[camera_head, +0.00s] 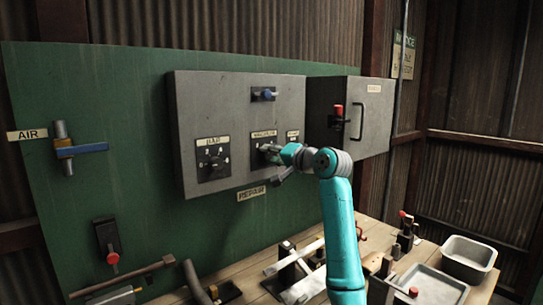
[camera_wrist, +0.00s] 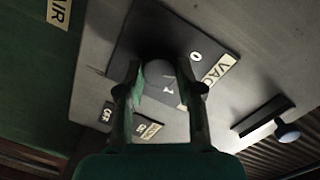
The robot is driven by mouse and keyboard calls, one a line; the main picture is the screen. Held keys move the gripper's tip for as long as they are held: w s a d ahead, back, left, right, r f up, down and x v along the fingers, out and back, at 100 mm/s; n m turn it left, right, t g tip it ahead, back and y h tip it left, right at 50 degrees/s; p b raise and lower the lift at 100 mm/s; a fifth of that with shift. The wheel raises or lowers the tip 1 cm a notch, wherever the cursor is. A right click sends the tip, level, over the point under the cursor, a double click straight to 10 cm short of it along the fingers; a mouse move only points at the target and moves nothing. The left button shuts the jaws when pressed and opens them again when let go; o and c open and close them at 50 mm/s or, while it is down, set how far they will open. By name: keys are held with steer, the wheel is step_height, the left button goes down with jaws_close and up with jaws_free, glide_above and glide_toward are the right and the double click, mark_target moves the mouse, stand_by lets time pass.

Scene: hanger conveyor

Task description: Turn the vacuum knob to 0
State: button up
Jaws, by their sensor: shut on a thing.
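The vacuum knob (camera_wrist: 160,76) is a dark round knob on a black square plate under a pale "VACUUM" label, mostly hidden by my gripper in the head view. My gripper (camera_head: 272,152) reaches the grey control panel (camera_head: 190,110) from the right. In the wrist view its two fingers (camera_wrist: 163,84) stand on either side of the knob and are shut on it. A white "0" mark (camera_wrist: 196,56) shows on the plate to the upper right of the knob. A white mark shows near the knob's face; which number the knob points at cannot be told.
Left of it is another dial (camera_head: 213,160) with its own label. A grey box (camera_head: 375,115) with a red-topped switch (camera_head: 338,112) juts out on the right. The bench below holds metal trays (camera_head: 468,258) and levers.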

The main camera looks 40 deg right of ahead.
mark_target(264, 122)
steer(key=n, duration=0.4)
steer(key=shift+a+h, duration=0.1)
steer(key=shift+h, duration=0.2)
steer(key=shift+n, duration=0.4)
steer(key=o, duration=1.2)
steer(key=shift+c, duration=0.2)
step_height(264, 122, up, 10)
